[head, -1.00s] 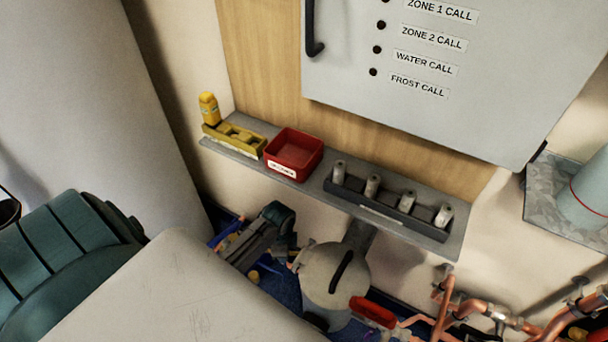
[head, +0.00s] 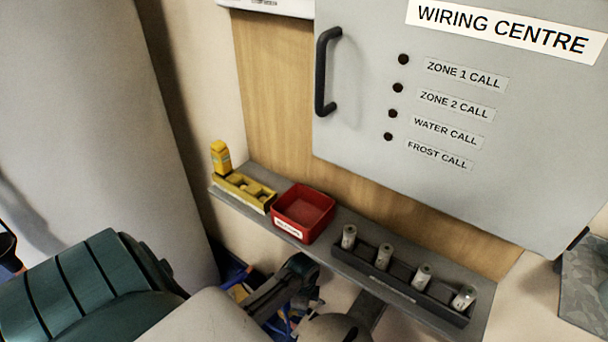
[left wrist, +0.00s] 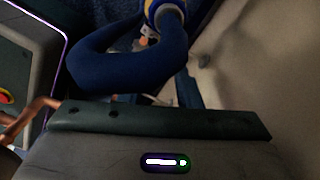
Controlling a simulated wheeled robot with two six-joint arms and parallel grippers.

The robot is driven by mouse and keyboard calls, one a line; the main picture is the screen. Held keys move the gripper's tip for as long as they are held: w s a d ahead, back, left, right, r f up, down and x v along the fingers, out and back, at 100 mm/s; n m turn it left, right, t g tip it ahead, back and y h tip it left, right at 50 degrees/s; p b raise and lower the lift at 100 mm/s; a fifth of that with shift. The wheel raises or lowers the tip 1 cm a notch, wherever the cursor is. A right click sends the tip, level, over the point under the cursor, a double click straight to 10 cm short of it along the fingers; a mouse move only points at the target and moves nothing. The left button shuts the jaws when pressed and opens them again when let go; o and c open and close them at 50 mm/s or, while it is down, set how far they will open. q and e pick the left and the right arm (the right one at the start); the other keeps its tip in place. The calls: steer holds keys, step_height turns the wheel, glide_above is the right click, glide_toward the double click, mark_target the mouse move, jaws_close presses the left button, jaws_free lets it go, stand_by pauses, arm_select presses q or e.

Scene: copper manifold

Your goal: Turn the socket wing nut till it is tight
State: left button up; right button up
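I cannot make out the socket wing nut in either view. My left arm comes in from the lower left of the head view. A dark part that looks like my left gripper (head: 288,288) shows below the shelf, partly hidden behind a pale arm link. Its fingertips cannot be made out. The left wrist view shows a grey body with a small light across the bottom, and no clear fingers or held thing. My right gripper is not seen.
A grey wiring cabinet (head: 380,160) is above. A blue loop (left wrist: 130,62) crosses the left wrist view.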

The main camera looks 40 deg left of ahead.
arm_select(q)
step_height(320, 180, down, 6)
steer(key=shift+r+b, duration=0.1)
steer(key=shift+b, duration=0.5)
jaws_close()
